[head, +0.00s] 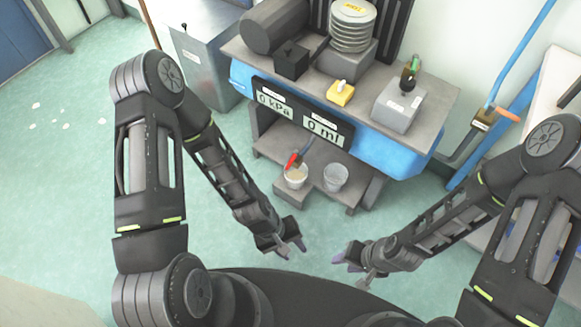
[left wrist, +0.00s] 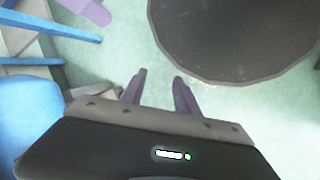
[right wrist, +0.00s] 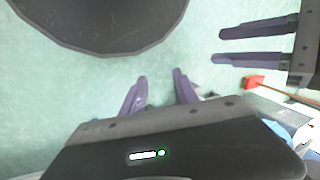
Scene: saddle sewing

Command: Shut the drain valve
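A red-handled lever (head: 292,160), which looks like the drain valve, sits under the display panel, just above a white cup (head: 296,182). Its exact position is too small to tell. A red piece (right wrist: 254,82) on a thin rod shows in the right wrist view; I cannot tell if it is the same lever. My left gripper (head: 292,248) is open and empty, in front of and below the cup shelf. Its spread fingers show in the left wrist view (left wrist: 160,92). My right gripper (head: 350,256) is open and empty to its right; its fingers show in the right wrist view (right wrist: 160,92).
A clear cup (head: 336,176) stands beside the white one on the low shelf (head: 345,197). The panel (head: 302,113) reads 0 kPa and 0 ml. A blue pipe (head: 520,55) with an orange handle (head: 507,114) stands at the right.

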